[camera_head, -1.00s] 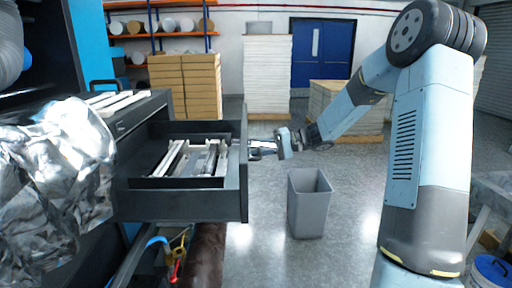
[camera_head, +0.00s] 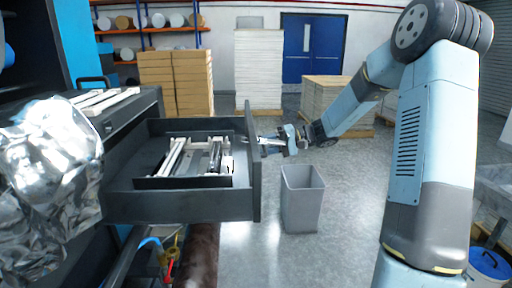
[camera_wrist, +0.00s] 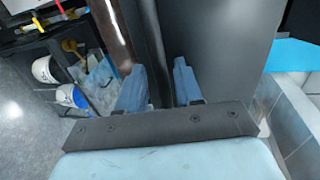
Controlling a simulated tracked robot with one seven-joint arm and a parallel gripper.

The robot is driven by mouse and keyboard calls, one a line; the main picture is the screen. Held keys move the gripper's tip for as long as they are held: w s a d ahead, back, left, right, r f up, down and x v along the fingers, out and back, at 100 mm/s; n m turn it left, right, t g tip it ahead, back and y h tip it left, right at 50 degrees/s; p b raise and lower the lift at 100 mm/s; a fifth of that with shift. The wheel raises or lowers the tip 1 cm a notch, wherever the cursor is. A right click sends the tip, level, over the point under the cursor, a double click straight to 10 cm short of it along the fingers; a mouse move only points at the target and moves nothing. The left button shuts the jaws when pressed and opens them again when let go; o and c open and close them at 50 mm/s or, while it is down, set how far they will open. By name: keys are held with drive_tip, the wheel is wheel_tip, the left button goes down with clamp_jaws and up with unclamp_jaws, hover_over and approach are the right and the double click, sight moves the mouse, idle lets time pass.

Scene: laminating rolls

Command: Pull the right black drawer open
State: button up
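The right black drawer (camera_head: 180,207) is out of its cabinet (camera_head: 128,118), with pale bars and metal rails (camera_head: 190,158) inside. Its tall front panel (camera_head: 257,175) faces right, seen nearly edge-on. My gripper (camera_head: 268,145) is at the outer side of this panel, near its upper half. In the wrist view, its two blue fingers (camera_wrist: 160,88) stand apart beside a broad dark grey panel (camera_wrist: 215,45), with a dark strip between them. I cannot make out a handle, or whether the fingertips touch the drawer.
A grey bin (camera_head: 302,200) stands on the floor just right of the drawer front. Crumpled silver foil (camera_head: 45,175) is at the left. A brown roll (camera_head: 203,262) lies below the drawer. Stacked boxes (camera_head: 176,82) and paper (camera_head: 259,70) stand behind. Open floor lies right of the bin.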

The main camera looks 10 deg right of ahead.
drive_tip(key=shift+a, duration=0.1)
drive_tip(key=w+v, duration=0.1)
drive_tip(key=v, duration=1.2)
drive_tip(key=shift+s+d, duration=0.45)
drive_tip(key=shift+s+a, duration=0.1)
